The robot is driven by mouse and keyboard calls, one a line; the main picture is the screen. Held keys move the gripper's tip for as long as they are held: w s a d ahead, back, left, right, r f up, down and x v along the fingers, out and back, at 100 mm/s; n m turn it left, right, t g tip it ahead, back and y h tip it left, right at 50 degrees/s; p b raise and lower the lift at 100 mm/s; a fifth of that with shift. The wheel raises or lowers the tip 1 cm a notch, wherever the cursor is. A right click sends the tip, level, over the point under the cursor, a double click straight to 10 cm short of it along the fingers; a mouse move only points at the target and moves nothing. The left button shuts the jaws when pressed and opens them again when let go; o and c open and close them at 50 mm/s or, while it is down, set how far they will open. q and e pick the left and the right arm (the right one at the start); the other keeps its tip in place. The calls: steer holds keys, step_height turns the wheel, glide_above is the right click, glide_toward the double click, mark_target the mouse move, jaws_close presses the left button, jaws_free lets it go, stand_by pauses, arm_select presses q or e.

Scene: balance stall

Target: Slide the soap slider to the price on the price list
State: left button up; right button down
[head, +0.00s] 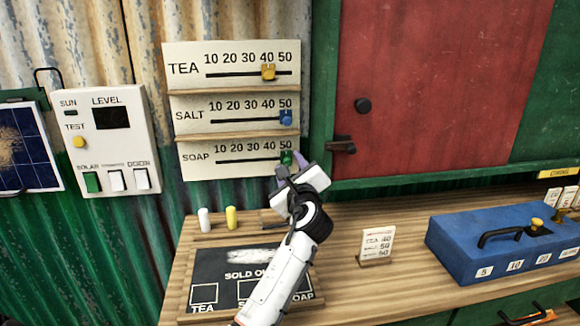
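The price board (186,170) on the wall has three slider rows: tea, salt and soap. The soap slider (287,158) is a green knob near the 50 end of the bottom row. My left gripper (289,165) is at this knob, with one purple finger just to its right and the other finger to its lower left. Whether the fingers press on it is unclear. The yellow tea slider (268,72) is near 40 and the blue salt slider (286,118) near 50. The small price list (377,243) stands on the counter; its lines seem to read 40, 50, 50. My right gripper is out of view.
A blue cash box (470,245) stands on the counter at right. A dark sold-out board (225,275) lies below my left arm, with white chalk (205,220) and yellow chalk (231,218) behind it. A switch panel (110,140) hangs at left.

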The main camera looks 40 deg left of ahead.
arm_select(q)
steer(key=v, duration=1)
steer(key=shift+s, duration=0.15)
